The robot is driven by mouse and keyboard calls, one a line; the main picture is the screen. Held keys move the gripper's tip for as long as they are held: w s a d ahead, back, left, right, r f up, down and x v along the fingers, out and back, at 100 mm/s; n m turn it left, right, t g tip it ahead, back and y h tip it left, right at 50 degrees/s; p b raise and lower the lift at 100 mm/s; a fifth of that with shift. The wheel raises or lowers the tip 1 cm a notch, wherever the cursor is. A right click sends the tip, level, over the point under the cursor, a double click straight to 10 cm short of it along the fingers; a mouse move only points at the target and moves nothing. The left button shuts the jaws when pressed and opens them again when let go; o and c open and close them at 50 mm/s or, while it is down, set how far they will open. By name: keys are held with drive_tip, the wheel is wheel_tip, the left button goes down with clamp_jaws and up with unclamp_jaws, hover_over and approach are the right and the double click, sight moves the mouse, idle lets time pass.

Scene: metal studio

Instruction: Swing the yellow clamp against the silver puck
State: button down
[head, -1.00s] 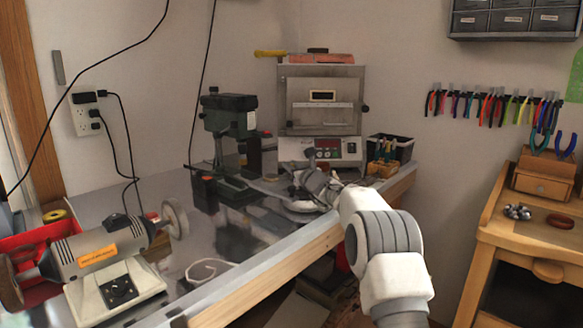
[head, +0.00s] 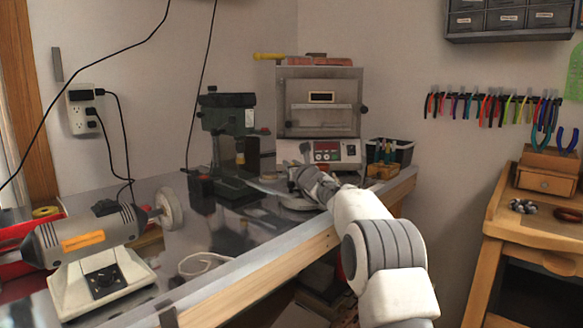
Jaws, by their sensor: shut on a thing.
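My gripper (head: 293,174) is over the far part of the grey bench, in front of the kiln. It is small and mostly hidden by my own wrist. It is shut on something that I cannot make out. A small yellow piece (head: 240,158) shows by the drill press, left of my gripper; I cannot tell whether it is the yellow clamp. A yellow handle-like thing (head: 270,56) lies on top of the kiln, well above my gripper. I cannot make out the silver puck among the grey shapes near my gripper.
A green drill press (head: 226,140) stands left of my gripper. The kiln (head: 320,105) is behind it, and a black bin of tools (head: 389,153) is to the right.

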drive_tip(key=c, duration=0.7)
unclamp_jaws()
drive_tip(key=shift+c, duration=0.2)
drive_tip(key=shift+r, duration=0.1)
wheel_tip(320, 180, up, 5)
drive_tip(key=p, duration=0.3)
drive_tip(key=s+d+r+p, duration=0.2)
drive_tip(key=d+r, duration=0.1)
drive_tip(key=d, duration=0.2)
drive_tip(key=s+d+r+p, duration=0.1)
drive_tip(key=s+d+r, duration=0.1)
drive_tip(key=d, duration=0.3)
drive_tip(key=shift+s+d+r+p, duration=0.3)
drive_tip(key=shift+s+r+p, duration=0.05)
drive_tip(key=shift+s+r, duration=0.1)
